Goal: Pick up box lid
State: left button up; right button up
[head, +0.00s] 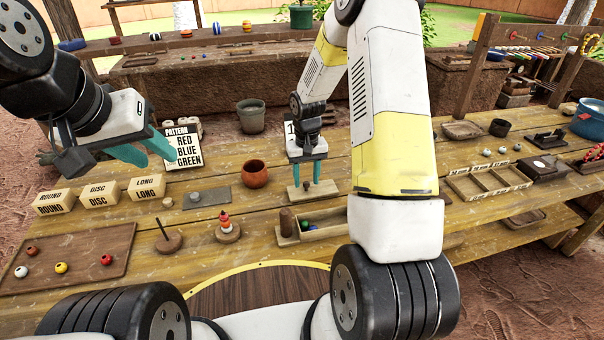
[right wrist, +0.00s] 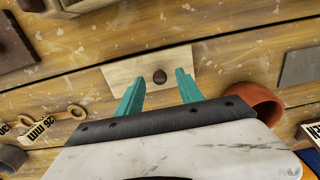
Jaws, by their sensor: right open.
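The box lid (head: 328,191) is a pale flat wooden board with a small dark knob, lying on the table. In the right wrist view the lid (right wrist: 123,74) shows its knob (right wrist: 160,77) near its middle. My right gripper (head: 307,180) is open and points down over the lid, a finger on each side of the knob; in the wrist view the fingertips (right wrist: 159,78) are apart from it. An open wooden box (head: 334,226) with small balls and a dark cylinder stands just in front of the lid. My left gripper (head: 160,160) is open and empty, raised at the left.
A terracotta pot (head: 255,174) stands close left of the lid, and a grey slab (head: 206,198) lies beyond it. A ring stack (head: 227,230) and a peg base (head: 168,240) stand front left. A divided tray (head: 487,180) is at the right. A pattern sign (head: 184,148) stands behind.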

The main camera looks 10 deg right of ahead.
jog(key=shift+f, duration=0.45)
jog(key=shift+c, duration=0.2)
grip_shut()
dwell(0.9)
